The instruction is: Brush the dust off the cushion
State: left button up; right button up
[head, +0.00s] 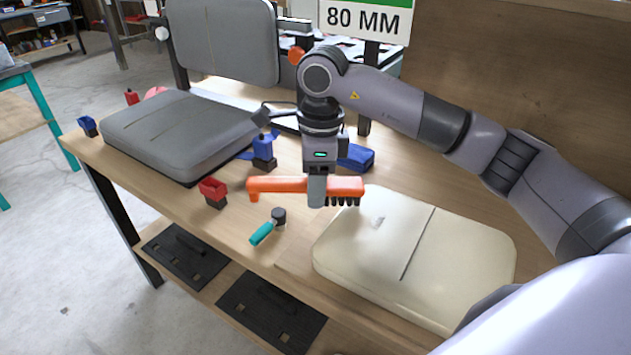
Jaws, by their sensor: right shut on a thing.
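The cream cushion (455,258) lies flat on the workbench at the right front, with a dark seam line across its top. A small pale grey patch, which looks like dust, shows near its far left part. My right gripper (317,196) points down and is shut on the orange brush (277,186). The brush lies level, its dark bristles facing down at its right end, above or at the cushion's far left edge. I cannot tell whether the bristles touch the cushion. My left gripper is not in view.
A grey seat cushion (180,132) lies at the bench's left, with a grey backrest (222,40) upright behind. A red block (213,192), a teal-handled tool (267,228) and blue parts (356,157) lie between. An 80 MM sign (366,18) stands behind.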

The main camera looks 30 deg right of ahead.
notch_tip(320, 180, up, 5)
jog(key=p, duration=0.3)
jog(key=shift+r+p, duration=1.3)
jog(key=shift+r, duration=0.65)
jog(key=shift+f, duration=0.1)
jog(key=n, duration=0.2)
jog(key=s+f+n, duration=0.1)
jog(key=n, duration=0.1)
jog(key=a+n, duration=0.1)
jog(key=n, duration=0.1)
jog(key=shift+s+f, duration=0.2)
jog(key=shift+f, duration=0.1)
jog(key=s+f+n, duration=0.1)
jog(key=n, duration=0.5)
jog(key=s+a+f+n+p, duration=0.1)
jog(key=s+f+n, duration=0.1)
jog(key=n, duration=0.3)
jog(key=s+a+f+n+p, duration=0.1)
jog(key=n, duration=0.5)
jog(key=shift+s+a+f+n+g+h, duration=0.2)
jog(key=shift+s+a+n+g+h, duration=0.1)
jog(key=shift+s+g, duration=0.1)
jog(key=shift+d, duration=0.1)
